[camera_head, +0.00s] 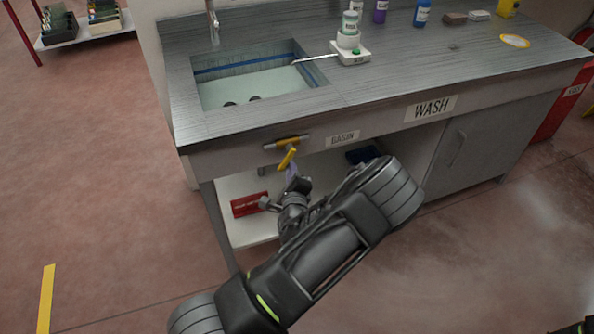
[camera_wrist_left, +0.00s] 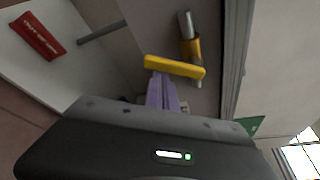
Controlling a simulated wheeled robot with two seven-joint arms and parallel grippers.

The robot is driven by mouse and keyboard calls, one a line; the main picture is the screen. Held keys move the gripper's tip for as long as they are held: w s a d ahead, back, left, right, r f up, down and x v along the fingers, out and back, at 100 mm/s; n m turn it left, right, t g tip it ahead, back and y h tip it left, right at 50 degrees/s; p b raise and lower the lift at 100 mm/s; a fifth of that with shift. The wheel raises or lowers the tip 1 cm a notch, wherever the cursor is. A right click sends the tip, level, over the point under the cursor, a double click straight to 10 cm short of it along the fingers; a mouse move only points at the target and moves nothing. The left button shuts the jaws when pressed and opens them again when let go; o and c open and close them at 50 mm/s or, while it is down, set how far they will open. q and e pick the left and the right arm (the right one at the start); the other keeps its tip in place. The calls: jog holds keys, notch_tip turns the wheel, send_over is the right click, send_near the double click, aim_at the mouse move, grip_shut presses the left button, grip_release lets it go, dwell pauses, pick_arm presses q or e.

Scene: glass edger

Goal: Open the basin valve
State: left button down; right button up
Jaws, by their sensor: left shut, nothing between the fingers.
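The basin valve has a brass-coloured body (camera_head: 287,142) on the front panel of the wash bench, left of the "BASIN" label (camera_head: 342,138). Its yellow lever (camera_head: 287,158) points down and slightly left in the head view. In the left wrist view the lever (camera_wrist_left: 174,67) crosses just beyond the fingertips, with the valve body (camera_wrist_left: 192,47) behind it. My left gripper (camera_head: 292,172) is shut and empty, its purple fingers (camera_wrist_left: 162,92) right at the lever. I cannot tell whether they touch it. My right gripper is not in view.
The sunken basin (camera_head: 260,88) holds pale water, with a tap (camera_head: 212,22) above. A white device (camera_head: 350,52) and bottles stand on the worktop. A red box (camera_head: 249,204) and a dark blue item (camera_head: 362,155) are on the shelf below.

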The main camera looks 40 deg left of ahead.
aim_at(281, 168)
pick_arm(q)
jog(key=shift+s+a+r+m, duration=0.15)
jog(key=shift+s+a+m, duration=0.1)
jog(key=shift+m, duration=0.25)
dwell(0.6)
jog(key=m+g, duration=0.1)
jog(key=s+m+p, duration=0.1)
jog(key=shift+a+r+m+g, duration=0.25)
jog(key=shift+r+m+g, duration=0.05)
jog(key=shift+r+g, duration=0.1)
jog(key=m, duration=0.1)
jog(key=s+r+m+g+y, duration=0.1)
jog(key=m, duration=0.1)
jog(key=shift+a+r+g, duration=0.15)
jog(key=shift+a+g, duration=0.15)
jog(key=shift+a, duration=0.1)
jog(key=shift+s+a+r, duration=0.15)
jog(key=shift+s+r, duration=0.1)
jog(key=shift+r, duration=0.4)
jog(key=shift+a, duration=0.1)
